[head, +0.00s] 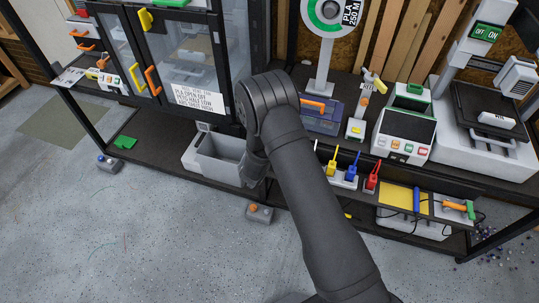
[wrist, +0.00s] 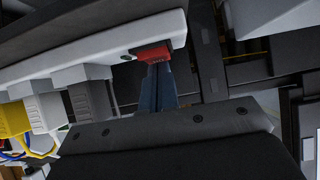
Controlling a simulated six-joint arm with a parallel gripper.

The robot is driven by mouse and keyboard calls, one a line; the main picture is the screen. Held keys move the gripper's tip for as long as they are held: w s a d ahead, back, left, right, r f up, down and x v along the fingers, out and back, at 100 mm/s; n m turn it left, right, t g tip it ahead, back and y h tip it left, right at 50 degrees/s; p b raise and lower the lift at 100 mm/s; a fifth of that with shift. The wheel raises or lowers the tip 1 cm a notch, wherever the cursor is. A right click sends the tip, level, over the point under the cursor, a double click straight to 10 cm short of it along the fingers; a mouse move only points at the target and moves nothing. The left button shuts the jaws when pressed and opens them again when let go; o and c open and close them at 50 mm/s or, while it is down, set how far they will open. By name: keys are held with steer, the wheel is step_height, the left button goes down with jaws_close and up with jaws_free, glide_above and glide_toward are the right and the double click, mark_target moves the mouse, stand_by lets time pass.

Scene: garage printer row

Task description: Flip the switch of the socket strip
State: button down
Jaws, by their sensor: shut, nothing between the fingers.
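The socket strip is a long pale bar (wrist: 95,50) crossing the upper left of the wrist view. Its red switch (wrist: 152,51) sits at the bar's right end. My gripper (wrist: 157,72) is shut and empty, its blue-grey fingers pointing up to the switch's lower edge. I cannot tell whether the tips touch it or which way the switch is set. In the head view the socket strip (head: 343,183) shows at the front edge of the bench with yellow, blue and red plugs. My arm hides its left end and the fingertips there.
Grey plugs (wrist: 88,98) and a yellow plug (wrist: 12,118) stand along the strip, left of my fingers. A grey bin (head: 208,160) is on the lower shelf. A white device with buttons (head: 404,133) and a yellow pad (head: 398,196) are on the bench to the right.

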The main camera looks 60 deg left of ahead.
steer(key=shift+w+a, duration=0.15)
steer(key=shift+w, duration=0.05)
steer(key=shift+w+a+r, duration=0.2)
steer(key=shift+w+a, duration=0.2)
stand_by(0.4)
steer(key=shift+r, duration=0.45)
steer(key=r, duration=0.4)
steer(key=shift+s+d, duration=0.25)
steer(key=shift+s, duration=0.1)
steer(key=r+v, duration=0.1)
steer(key=v, duration=0.7)
steer(key=shift+r, duration=0.35)
steer(key=shift+w, duration=0.15)
